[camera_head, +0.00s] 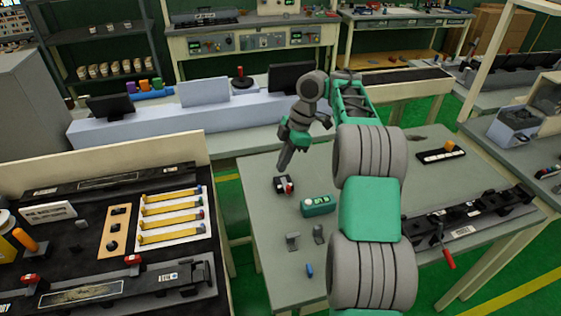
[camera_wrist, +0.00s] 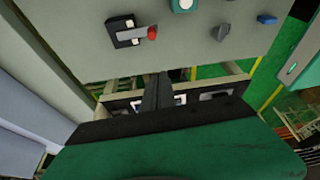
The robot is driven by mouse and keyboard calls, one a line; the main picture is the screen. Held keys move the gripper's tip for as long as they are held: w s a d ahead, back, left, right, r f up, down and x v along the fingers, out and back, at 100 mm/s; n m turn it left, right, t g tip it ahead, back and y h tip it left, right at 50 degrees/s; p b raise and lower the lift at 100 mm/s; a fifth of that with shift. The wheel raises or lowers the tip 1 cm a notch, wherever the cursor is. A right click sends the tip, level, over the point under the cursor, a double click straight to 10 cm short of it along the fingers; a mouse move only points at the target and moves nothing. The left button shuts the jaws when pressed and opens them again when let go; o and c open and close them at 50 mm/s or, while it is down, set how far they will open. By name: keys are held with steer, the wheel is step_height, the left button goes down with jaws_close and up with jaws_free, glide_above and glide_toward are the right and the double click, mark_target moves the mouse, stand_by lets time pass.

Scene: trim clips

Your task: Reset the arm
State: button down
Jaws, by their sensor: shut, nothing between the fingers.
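My gripper (camera_head: 283,166) is at the end of my green and grey arm, pointing down above the back left part of the grey work table (camera_head: 262,229). Its fingers are together and empty. In the wrist view the dark closed fingers (camera_wrist: 163,80) reach up from the green gripper body. A small black clamp with a red tip (camera_head: 283,185) lies on the table below the fingertips; it also shows in the wrist view (camera_wrist: 130,34). The fingers look apart from it. My arm hides part of the table's middle.
A green box (camera_head: 318,205), two grey clips (camera_head: 293,241) (camera_head: 319,234) and a blue piece (camera_head: 310,270) are on the table. A long black fixture (camera_head: 463,220) lies at right. A dark bench (camera_head: 82,238) with yellow-handled strips (camera_head: 172,213) stands left. A monitor (camera_head: 291,78) stands behind.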

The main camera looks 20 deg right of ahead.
steer(key=s+a+r+m+t, duration=0.2)
steer(key=s+a+r+m, duration=0.5)
steer(key=a+r+m, duration=0.15)
steer(key=s+d+f+m+t+h, duration=0.1)
steer(key=s+f+m+h, duration=0.1)
steer(key=s+m, duration=0.3)
steer(key=s+d+f+m+t+h, duration=0.1)
steer(key=s+m, duration=0.4)
steer(key=s, duration=0.7)
steer(key=shift+f+t+h, duration=0.3)
steer(key=shift+f+h, duration=0.1)
steer(key=shift+f, duration=0.4)
